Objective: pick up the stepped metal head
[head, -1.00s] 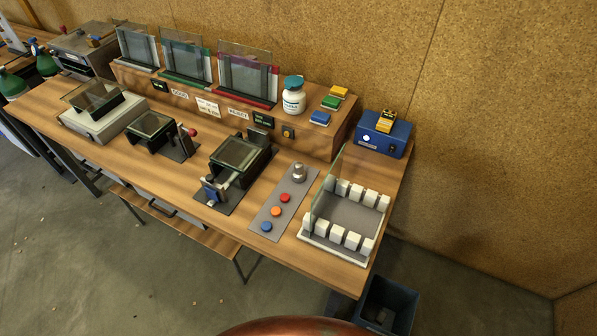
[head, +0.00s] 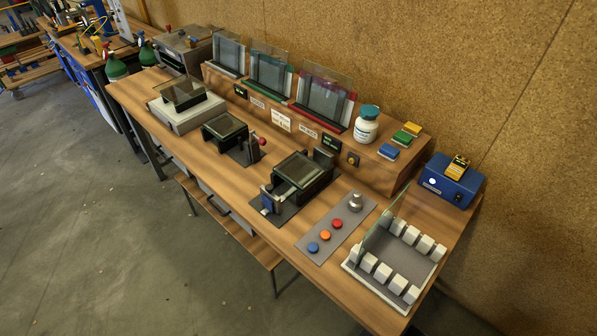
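The stepped metal head (head: 356,201) is a small silvery knob-like piece. It stands upright at the back end of a flat grey plate (head: 315,246) on the wooden bench. On the same plate, a red (head: 337,224), an orange (head: 325,235) and a blue (head: 313,248) round piece lie in a row in front of it. Neither of my grippers shows in the head view.
Right of the plate is a white-blocked rack (head: 350,266) with an upright glass pane. Left of it is a black clamp fixture (head: 301,172). A white jar (head: 366,129) and a blue box (head: 450,184) stand behind. Bare bench lies in front of the fixtures.

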